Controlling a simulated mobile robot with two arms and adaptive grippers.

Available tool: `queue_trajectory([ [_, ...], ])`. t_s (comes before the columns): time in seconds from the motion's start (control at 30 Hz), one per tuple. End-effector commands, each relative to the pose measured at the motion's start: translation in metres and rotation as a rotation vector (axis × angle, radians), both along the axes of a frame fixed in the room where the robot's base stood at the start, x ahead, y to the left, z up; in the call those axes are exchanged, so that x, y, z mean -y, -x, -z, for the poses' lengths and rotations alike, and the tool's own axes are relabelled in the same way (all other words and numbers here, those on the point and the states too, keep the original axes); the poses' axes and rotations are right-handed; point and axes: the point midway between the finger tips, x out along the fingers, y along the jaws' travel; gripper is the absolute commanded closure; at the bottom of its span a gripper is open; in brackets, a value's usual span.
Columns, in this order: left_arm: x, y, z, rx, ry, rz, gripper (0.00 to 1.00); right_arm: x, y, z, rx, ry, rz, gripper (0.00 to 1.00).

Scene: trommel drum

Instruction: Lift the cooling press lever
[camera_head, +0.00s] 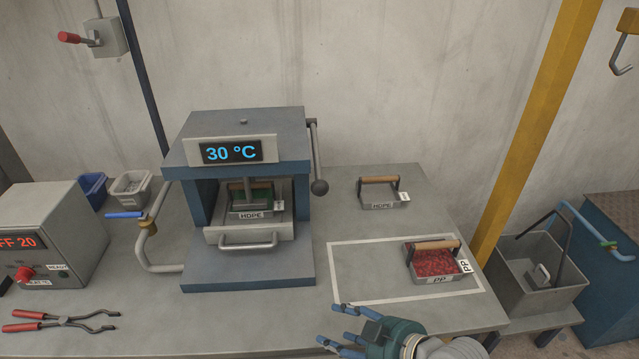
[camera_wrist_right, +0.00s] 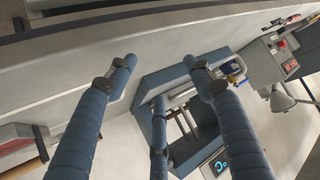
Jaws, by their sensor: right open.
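The cooling press (camera_head: 248,130) is a blue frame on the bench, its display reading 30 °C. Its lever (camera_head: 316,150) is a grey bar on the right side, hanging down to a dark ball knob (camera_head: 319,187). A grey mould marked HDPE (camera_head: 250,214) sits inside the press. My right gripper (camera_head: 332,325) is open and empty at the bench's front edge, below and apart from the lever. In the right wrist view its spread fingers (camera_wrist_right: 160,75) show with the blue press (camera_wrist_right: 150,85) beyond them. My left gripper is out of view.
A second HDPE mould (camera_head: 382,205) stands right of the press. A PP mould with red granules (camera_head: 435,262) sits inside a white outline. Red-handled tongs (camera_head: 60,322) and a grey control box (camera_head: 45,235) are at left. Bare bench lies between press and PP mould.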

Motion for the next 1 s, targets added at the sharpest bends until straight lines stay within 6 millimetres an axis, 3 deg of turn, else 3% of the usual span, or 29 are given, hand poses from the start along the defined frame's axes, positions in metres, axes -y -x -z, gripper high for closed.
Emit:
queue_trajectory([
  [0.03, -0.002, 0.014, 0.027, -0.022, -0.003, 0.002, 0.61, -0.004, -0.018, -0.012, 0.055, -0.032, -0.02, 0.48],
  [0.2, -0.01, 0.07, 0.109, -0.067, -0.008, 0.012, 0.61, -0.011, -0.083, -0.07, 0.269, -0.173, -0.048, 0.48],
  [0.3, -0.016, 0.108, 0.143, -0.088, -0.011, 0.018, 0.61, -0.001, -0.117, -0.104, 0.376, -0.239, -0.024, 0.48],
  [0.4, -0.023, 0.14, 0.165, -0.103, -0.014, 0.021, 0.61, 0.014, -0.145, -0.131, 0.459, -0.287, 0.015, 0.48],
  [0.53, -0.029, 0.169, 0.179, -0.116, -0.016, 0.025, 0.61, 0.031, -0.168, -0.155, 0.525, -0.326, 0.062, 0.48],
  [0.67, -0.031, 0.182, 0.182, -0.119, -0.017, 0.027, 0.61, 0.039, -0.18, -0.165, 0.553, -0.34, 0.085, 0.48],
  [1.0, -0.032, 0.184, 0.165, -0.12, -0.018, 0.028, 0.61, 0.01, -0.223, -0.17, 0.555, -0.348, 0.089, 0.48],
])
